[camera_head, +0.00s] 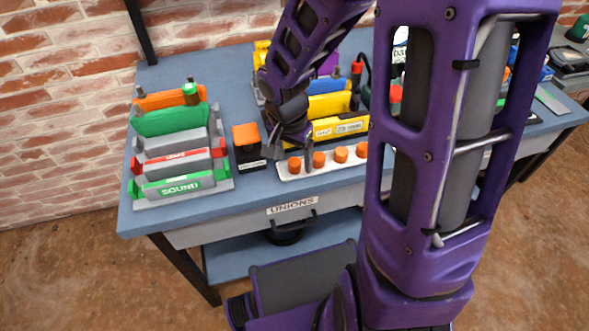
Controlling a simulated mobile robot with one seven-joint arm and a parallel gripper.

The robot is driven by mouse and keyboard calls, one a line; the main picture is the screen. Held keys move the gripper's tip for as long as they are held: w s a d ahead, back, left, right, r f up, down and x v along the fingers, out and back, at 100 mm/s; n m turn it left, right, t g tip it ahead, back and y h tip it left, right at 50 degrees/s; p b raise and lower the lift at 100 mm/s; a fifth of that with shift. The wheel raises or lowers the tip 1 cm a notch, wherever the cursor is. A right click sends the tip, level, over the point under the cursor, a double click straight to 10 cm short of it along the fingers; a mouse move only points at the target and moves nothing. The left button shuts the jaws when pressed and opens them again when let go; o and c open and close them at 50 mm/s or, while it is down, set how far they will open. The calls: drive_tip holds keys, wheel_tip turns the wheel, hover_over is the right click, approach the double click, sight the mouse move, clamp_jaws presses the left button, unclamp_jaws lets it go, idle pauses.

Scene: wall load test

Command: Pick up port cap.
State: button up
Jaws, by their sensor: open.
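Several small orange caps (318,159) stand in a row on a white strip (327,168) along the front of the blue workbench. They look like port caps, but I cannot tell which one the task names. My gripper (305,158) is open and points down at the left part of this row. A finger shows between the two leftmost caps, the left one (294,165) and its neighbour. I cannot tell whether it touches either. Nothing is seen held. My arm hides the right end of the strip.
A black block with an orange top (246,134) stands just left of the strip. A rack of green, grey, red and orange modules (180,160) is further left. Yellow modules (340,127) stand close behind. A drawer labelled UNIONS (291,206) is below the bench (255,192).

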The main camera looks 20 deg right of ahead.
sight(294, 162)
drive_tip(key=shift+f, duration=0.15)
clamp_jaws()
idle(0.4)
wheel_tip(294, 162, up, 10)
drive_tip(key=p, duration=0.3)
